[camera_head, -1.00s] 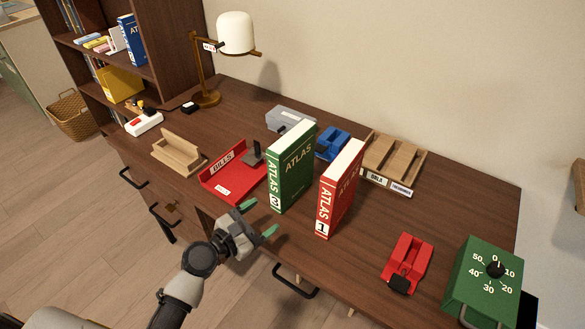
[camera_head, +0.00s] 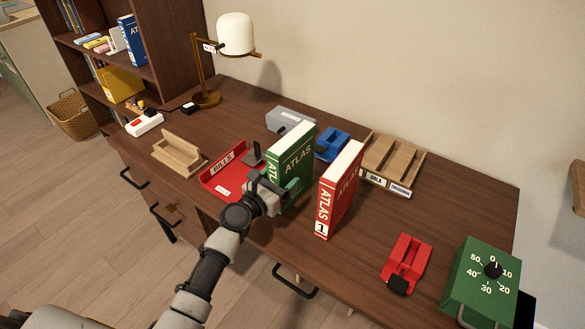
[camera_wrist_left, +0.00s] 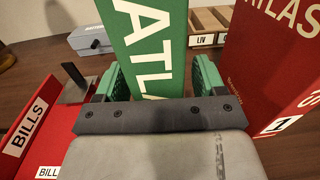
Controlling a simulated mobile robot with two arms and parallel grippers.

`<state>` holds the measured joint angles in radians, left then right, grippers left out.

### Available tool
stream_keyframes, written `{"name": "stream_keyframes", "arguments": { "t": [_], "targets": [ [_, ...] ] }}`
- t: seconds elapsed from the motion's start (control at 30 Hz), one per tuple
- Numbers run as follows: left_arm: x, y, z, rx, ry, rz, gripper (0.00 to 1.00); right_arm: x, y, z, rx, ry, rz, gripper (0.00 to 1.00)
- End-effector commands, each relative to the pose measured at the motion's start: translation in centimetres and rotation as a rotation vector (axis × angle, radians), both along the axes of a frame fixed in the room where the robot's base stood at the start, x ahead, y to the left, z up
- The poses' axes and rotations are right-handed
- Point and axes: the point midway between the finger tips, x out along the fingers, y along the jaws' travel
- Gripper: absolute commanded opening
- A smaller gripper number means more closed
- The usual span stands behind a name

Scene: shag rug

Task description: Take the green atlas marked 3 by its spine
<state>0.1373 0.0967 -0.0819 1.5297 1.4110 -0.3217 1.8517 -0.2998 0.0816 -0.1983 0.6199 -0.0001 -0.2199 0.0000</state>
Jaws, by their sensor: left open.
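The green atlas (camera_head: 296,159) stands upright on the desk, its spine facing the front. My left gripper (camera_head: 273,185) is at the lower spine and hides the number there. In the left wrist view, the green atlas (camera_wrist_left: 148,45) stands between the two green fingers of my left gripper (camera_wrist_left: 153,78). The fingers are open, one on each side of the spine, with a gap visible at the right finger. The red atlas marked 1 (camera_head: 340,188) stands upright just to the right; it also shows in the left wrist view (camera_wrist_left: 275,70). My right gripper is not in view.
A red BILLS tray (camera_head: 222,178) lies close on the left. A blue object (camera_head: 332,145) and a wooden sorter (camera_head: 392,160) stand behind. A red stapler-like object (camera_head: 406,258) and a green timer box (camera_head: 484,280) are at the right. The desk's front middle is clear.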

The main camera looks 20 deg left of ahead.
Motion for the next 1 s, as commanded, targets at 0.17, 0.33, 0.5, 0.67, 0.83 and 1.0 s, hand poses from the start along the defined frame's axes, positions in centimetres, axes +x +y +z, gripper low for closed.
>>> {"name": "stream_keyframes", "arguments": {
  "t": [0.17,0.33,0.5,0.67,0.83,1.0],
  "targets": [
    [0.76,-0.32,-0.04,0.0,0.0,0.0,0.7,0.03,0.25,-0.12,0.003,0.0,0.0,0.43],
    [0.72,-0.32,-0.05,0.0,0.0,0.0,0.67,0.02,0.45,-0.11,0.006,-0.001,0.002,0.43],
    [0.71,-0.3,-0.05,0.0,0.0,0.0,0.41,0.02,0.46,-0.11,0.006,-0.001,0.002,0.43],
    [0.7,-0.3,-0.06,0.0,0.001,0.0,0.17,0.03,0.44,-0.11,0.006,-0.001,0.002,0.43],
    [0.76,-0.29,0.18,-0.001,-0.004,0.001,0.0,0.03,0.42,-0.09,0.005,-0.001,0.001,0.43],
    [0.75,-0.27,0.18,-0.001,-0.004,0.001,0.0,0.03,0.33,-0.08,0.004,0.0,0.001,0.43]
  ]
}}
